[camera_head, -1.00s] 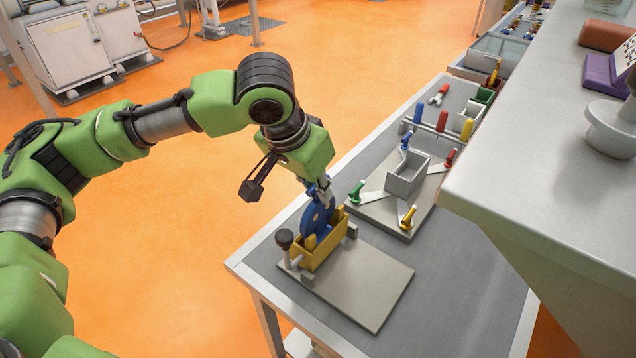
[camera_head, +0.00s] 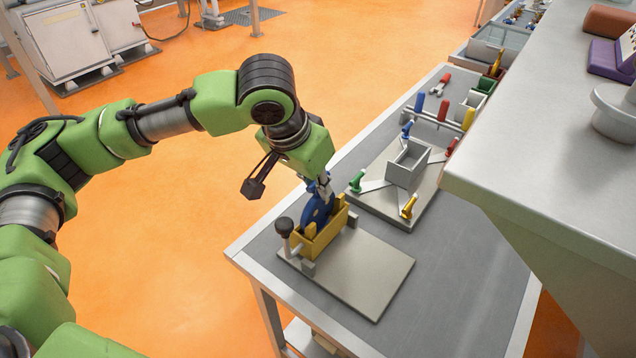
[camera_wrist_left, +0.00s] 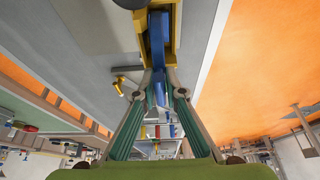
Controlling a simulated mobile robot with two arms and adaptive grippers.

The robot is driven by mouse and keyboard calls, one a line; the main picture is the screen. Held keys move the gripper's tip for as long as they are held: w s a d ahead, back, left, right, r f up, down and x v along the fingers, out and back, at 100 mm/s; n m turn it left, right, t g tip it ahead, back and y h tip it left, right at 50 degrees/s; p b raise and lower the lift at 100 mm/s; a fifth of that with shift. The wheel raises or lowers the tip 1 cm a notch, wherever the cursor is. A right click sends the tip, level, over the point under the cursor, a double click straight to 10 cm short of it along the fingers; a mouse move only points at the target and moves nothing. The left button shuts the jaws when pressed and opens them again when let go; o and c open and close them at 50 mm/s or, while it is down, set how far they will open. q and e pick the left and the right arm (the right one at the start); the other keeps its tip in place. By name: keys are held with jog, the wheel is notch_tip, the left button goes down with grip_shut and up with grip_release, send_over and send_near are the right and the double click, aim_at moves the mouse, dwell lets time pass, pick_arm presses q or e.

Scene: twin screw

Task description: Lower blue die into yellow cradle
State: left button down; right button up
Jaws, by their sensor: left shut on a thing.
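The blue die (camera_head: 316,212) is a round disc standing on edge, its lower part inside the yellow cradle (camera_head: 322,240). The cradle is a yellow box on a grey plate, with a black-knobbed lever at its left end. My left gripper (camera_head: 322,184) is shut on the die's top from above. In the left wrist view the die (camera_wrist_left: 158,40) runs between the yellow cradle walls (camera_wrist_left: 172,52), and the gripper fingers (camera_wrist_left: 160,82) close on it. The die's bottom is hidden by the cradle walls, so I cannot tell whether it rests on the floor of it. My right gripper is not in view.
The grey base plate (camera_head: 365,278) lies on the workbench (camera_head: 465,250). Behind it stands a fixture with a grey box (camera_head: 408,163) and several coloured clamps. A rack of coloured handles (camera_head: 443,110) is farther back. A large light-grey counter (camera_head: 545,150) overhangs at right.

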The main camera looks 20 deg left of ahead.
aim_at(303, 222)
pick_arm(q)
jog(key=shift+f, duration=0.5)
dwell(0.6)
jog(key=c, duration=2)
grip_release()
jog(key=shift+f, duration=0.1)
jog(key=v, duration=1.2)
